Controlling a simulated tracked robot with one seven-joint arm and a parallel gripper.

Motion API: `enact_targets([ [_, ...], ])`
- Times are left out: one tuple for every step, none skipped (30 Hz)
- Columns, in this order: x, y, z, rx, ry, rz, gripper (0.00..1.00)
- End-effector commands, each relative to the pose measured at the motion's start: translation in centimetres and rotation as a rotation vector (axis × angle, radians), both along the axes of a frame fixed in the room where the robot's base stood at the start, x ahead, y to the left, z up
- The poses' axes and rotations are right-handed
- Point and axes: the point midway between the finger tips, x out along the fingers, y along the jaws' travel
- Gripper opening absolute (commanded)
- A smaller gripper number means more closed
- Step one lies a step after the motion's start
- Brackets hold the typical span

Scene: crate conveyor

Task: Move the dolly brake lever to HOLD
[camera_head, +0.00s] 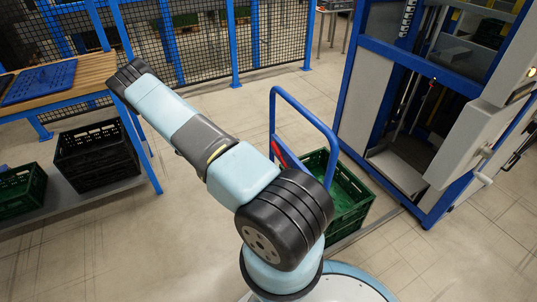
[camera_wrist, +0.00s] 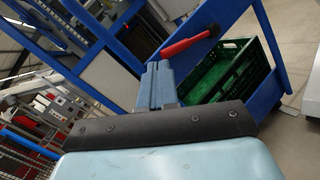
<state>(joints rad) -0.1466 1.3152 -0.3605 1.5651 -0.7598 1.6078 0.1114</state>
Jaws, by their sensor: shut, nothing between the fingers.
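The dolly's brake lever is a red handle (camera_wrist: 188,42) on the blue dolly frame (camera_wrist: 262,60) in the wrist view. It slants, its grip end low on the left and its pivot end by the blue post. My gripper (camera_wrist: 158,68) has its two blue-grey fingers shut together and empty, with the tips just below the lever's grip end in the picture. I cannot tell whether they touch it. In the head view the red lever (camera_head: 278,153) shows beside the blue push bar (camera_head: 305,110), partly behind my arm. My gripper is not seen there. No HOLD mark is readable.
A green crate (camera_head: 352,190) sits on the dolly, partly hidden by my arm. A blue-framed lift cabinet (camera_head: 395,60) stands right of it. A wooden-topped table (camera_head: 90,68) with crates below is at left. Open floor lies between table and dolly.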

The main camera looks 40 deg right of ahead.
Motion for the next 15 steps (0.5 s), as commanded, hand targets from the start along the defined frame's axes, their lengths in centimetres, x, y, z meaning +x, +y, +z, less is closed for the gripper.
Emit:
enact_targets([
  [-0.3,-0.3,-1.6,-0.027,0.037,0.014,0.0],
  [-0.4,-0.6,-2.4,-0.042,0.055,0.024,0.0],
  [-0.6,-0.8,-3.4,-0.064,0.081,0.037,0.0],
  [-0.7,-0.9,-4.2,-0.079,0.1,0.046,0.0],
  [-0.9,-1.1,-5.0,-0.094,0.119,0.056,0.0],
  [-1.1,-1.4,-6.0,-0.115,0.143,0.071,0.0],
  [-1.2,-1.5,-6.7,-0.13,0.161,0.081,0.0],
  [-1.5,-1.7,-7.5,-0.146,0.18,0.091,0.0],
  [-1.7,-1.9,-8.5,-0.166,0.204,0.107,0.0],
  [-1.9,-2.0,-9.3,-0.181,0.222,0.119,0.0],
  [-2.2,-2.1,-10.0,-0.196,0.239,0.129,0.0],
  [-2.4,-2.3,-10.9,-0.213,0.261,0.143,0.0],
  [-2.6,-2.5,-11.6,-0.226,0.275,0.155,0.0],
  [-2.9,-2.6,-12.2,-0.239,0.29,0.164,0.0],
  [-3.2,-2.7,-12.9,-0.254,0.308,0.176,0.0],
])
